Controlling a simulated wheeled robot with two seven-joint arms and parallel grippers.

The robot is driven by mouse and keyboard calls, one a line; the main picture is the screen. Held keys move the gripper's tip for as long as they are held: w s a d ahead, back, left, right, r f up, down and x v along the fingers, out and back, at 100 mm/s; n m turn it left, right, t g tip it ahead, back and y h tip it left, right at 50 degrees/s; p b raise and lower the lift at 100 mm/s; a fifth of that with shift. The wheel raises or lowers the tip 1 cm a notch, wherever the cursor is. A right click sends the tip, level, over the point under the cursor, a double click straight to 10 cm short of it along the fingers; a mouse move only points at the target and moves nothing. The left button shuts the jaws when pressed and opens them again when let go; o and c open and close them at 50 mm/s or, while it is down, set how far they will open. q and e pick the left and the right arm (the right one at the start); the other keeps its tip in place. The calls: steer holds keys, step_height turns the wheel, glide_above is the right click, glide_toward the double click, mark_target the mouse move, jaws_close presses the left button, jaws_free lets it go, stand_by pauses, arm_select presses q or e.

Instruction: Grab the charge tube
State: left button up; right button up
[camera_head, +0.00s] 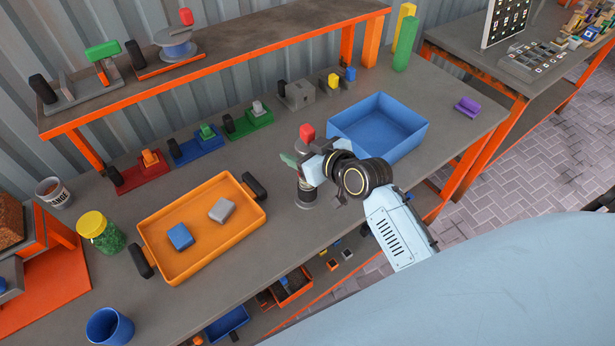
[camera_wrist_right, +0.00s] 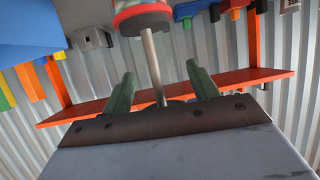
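No item is clearly identifiable as the charge tube. A red-topped upright device (camera_head: 307,132) stands mid-bench, partly hidden by my right gripper (camera_head: 296,163). In the right wrist view, my right gripper (camera_wrist_right: 161,86) has its two green fingers wide apart. A thin metal rod (camera_wrist_right: 151,60) with a red and dark disc (camera_wrist_right: 142,14) shows in the gap between them. I see no contact. My left gripper is not in view.
An orange tray (camera_head: 205,262) holds a blue block (camera_head: 180,236) and a grey block (camera_head: 222,210). A green jar (camera_head: 101,231) and blue cup (camera_head: 109,326) are at left. A raised shelf (camera_head: 235,38) runs behind.

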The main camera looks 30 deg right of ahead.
jaws_close()
